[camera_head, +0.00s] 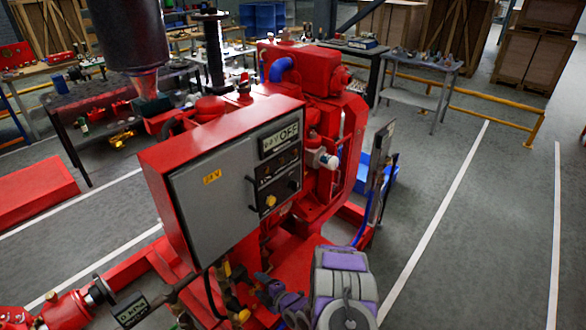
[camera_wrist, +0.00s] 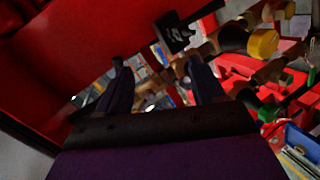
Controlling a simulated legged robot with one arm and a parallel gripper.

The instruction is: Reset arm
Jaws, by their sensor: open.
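My gripper (camera_wrist: 160,75) shows in the wrist view with its two dark fingers spread apart and nothing seen between them. In the head view my purple and grey arm is at the bottom centre, and my gripper (camera_head: 264,286) is low in front of the control box, close to the pipes and valves. The red diesel pumpset (camera_head: 325,150) fills the middle. Its control box has a grey door (camera_head: 215,205) and a dark switch panel (camera_head: 280,172). In the wrist view a yellow-ended fitting (camera_wrist: 262,43) lies beyond the fingers to the right. Contact with the pipes cannot be told.
A red panel (camera_wrist: 75,45) is close by at the upper left of the wrist view. A small hanging sign (camera_head: 132,311) is at lower left in the head view. Clear grey floor (camera_head: 460,230) lies to the right. Workbenches and a yellow rail (camera_head: 490,117) stand behind.

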